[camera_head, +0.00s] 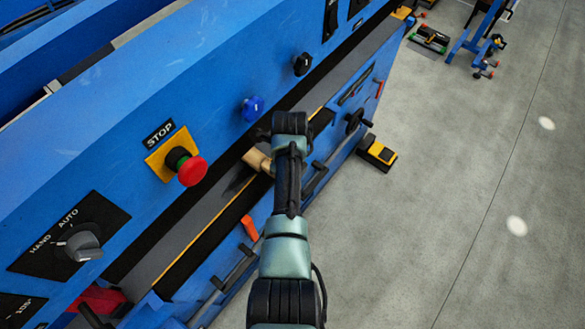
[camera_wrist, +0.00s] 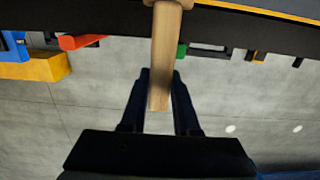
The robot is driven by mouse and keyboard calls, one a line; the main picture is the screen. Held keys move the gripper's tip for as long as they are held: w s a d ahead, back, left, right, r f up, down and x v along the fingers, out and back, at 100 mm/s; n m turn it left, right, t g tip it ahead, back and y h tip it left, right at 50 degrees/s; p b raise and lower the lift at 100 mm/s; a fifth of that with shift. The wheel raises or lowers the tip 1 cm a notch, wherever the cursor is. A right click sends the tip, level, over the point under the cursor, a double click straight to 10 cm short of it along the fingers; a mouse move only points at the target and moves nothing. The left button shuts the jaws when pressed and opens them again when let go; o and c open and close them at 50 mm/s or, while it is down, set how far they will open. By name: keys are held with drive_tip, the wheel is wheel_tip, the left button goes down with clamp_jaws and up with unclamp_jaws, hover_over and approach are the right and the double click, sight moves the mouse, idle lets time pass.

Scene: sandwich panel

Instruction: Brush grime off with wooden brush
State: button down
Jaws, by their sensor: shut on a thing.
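The wooden brush (camera_head: 256,160) shows in the head view as a pale piece at the end of my arm, close over the grey ledge of the blue machine. In the wrist view its handle (camera_wrist: 164,50) runs between the two dark fingers of my gripper (camera_wrist: 161,80), which is shut on it. The brush head is mostly cut off at the top edge of the wrist view. A dark patch (camera_head: 236,183) lies on the ledge just left of the brush; I cannot tell whether it is grime or shadow. Bristle contact is not visible.
The blue panel carries a red STOP button (camera_head: 192,171), a blue knob (camera_head: 252,108), a black knob (camera_head: 302,64) and a grey HAND/AUTO switch (camera_head: 83,246). An orange handle (camera_head: 249,228) and a yellow-black foot pedal (camera_head: 377,153) are near my arm. Open concrete floor (camera_head: 450,200) lies right.

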drive_tip(key=shift+s+a, duration=0.3)
drive_tip(key=shift+s, duration=0.15)
drive_tip(key=shift+s+a+f+p, duration=0.1)
drive_tip(key=shift+s+a+p, duration=0.55)
drive_tip(key=shift+s+p, duration=0.4)
drive_tip(key=shift+s+a+f+p, duration=0.1)
drive_tip(key=shift+s+a+p, duration=0.5)
drive_tip(key=shift+s+p, duration=0.35)
drive_tip(key=shift+s+a+p, duration=0.65)
drive_tip(key=shift+s+p, duration=0.2)
drive_tip(key=shift+s+a+p, duration=0.6)
drive_tip(key=shift+s+p, duration=0.2)
drive_tip(key=shift+s+a+r, duration=0.1)
